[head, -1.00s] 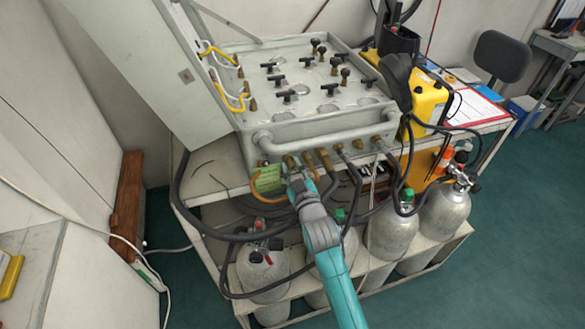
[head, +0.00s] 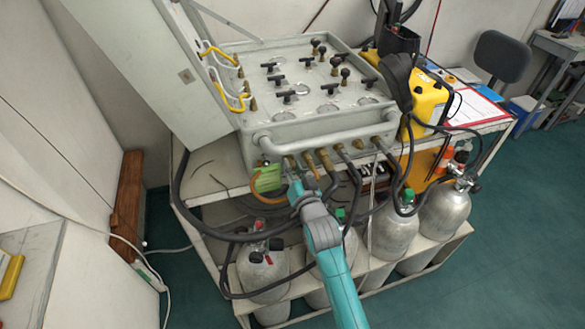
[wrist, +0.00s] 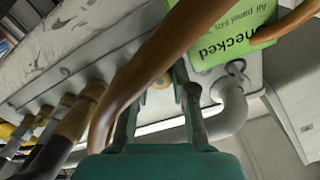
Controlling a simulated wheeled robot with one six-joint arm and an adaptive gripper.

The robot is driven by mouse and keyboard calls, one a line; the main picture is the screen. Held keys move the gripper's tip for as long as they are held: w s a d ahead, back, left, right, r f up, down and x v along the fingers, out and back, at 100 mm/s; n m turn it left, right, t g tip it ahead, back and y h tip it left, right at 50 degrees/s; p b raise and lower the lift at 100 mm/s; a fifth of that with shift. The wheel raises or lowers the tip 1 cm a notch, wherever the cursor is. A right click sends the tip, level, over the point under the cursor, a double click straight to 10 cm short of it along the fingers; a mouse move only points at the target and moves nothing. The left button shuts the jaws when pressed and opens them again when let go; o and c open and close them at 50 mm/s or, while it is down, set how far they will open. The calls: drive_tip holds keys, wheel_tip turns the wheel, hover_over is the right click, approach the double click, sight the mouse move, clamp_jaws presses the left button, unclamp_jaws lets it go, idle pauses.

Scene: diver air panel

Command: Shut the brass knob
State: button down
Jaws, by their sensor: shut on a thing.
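The diver air panel (head: 290,130) is a grey box with brass fittings along its front lower edge. My gripper (head: 292,180) is at that edge, just right of the green tag (head: 267,180). In the wrist view my gripper (wrist: 160,100) has its two fingers on either side of a small brass-coloured part (wrist: 163,80), which looks like the knob, and is shut on it. A brown hose (wrist: 150,60) crosses in front and hides much of the knob. How far the knob is turned cannot be told.
Brass hose fittings (head: 325,158) with dark hoses stand close to the right of my gripper. Grey cylinders (head: 262,270) stand on the shelf below. A pale pipe (wrist: 232,105) bends beside the fingers in the wrist view. The floor at the front right is clear.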

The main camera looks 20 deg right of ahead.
idle(0.4)
drive_tip(key=c, duration=1.2)
unclamp_jaws()
drive_tip(key=shift+m, duration=0.3)
